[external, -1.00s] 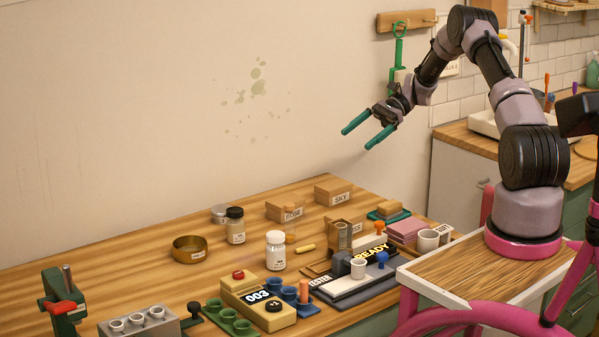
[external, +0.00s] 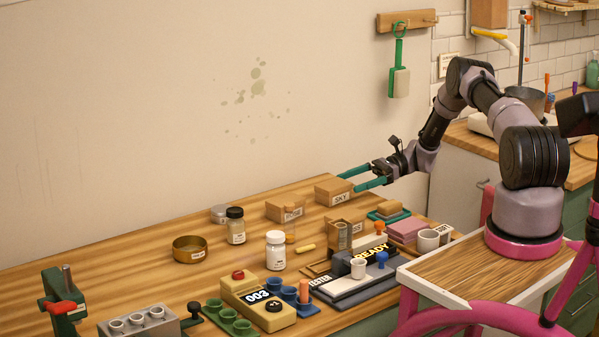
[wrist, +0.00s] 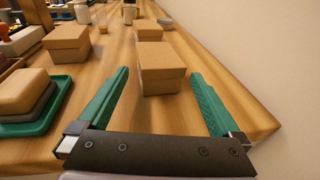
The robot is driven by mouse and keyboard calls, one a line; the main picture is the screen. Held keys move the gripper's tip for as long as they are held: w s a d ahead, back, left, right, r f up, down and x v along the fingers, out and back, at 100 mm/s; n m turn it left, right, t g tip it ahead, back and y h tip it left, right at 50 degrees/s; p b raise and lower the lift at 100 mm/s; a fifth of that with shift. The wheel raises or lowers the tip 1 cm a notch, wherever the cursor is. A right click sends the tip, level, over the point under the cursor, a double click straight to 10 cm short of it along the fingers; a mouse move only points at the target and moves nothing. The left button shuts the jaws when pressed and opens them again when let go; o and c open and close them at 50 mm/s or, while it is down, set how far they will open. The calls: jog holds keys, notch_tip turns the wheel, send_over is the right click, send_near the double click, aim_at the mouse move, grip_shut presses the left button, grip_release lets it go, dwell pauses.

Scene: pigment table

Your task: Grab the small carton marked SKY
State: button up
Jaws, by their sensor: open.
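The small carton marked SKY (external: 335,191) is a brown box on the wooden table near its back right corner. It also shows in the wrist view (wrist: 161,72), upright on the table, ahead of and between my fingers' line. My gripper (external: 356,180) is open, with its green fingers low beside the carton's right end. In the wrist view the two green fingers (wrist: 158,82) are spread, with the carton's near end at the fingertips. Nothing is held. I cannot tell if either finger touches it.
Another carton (external: 285,209) stands behind SKY in the wrist view, and a third carton (wrist: 67,44) stands to the left there. A green tray with a block (wrist: 35,103) lies near the left finger. The wall (wrist: 255,50) runs close along the right.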

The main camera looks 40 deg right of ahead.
aim_at(341, 187)
jog(key=x, duration=0.4)
jog(key=shift+a+f, duration=0.15)
jog(key=shift+a, duration=0.15)
jog(key=shift+c, duration=0.3)
jog(key=c, duration=1.3)
jog(key=shift+c, duration=0.2)
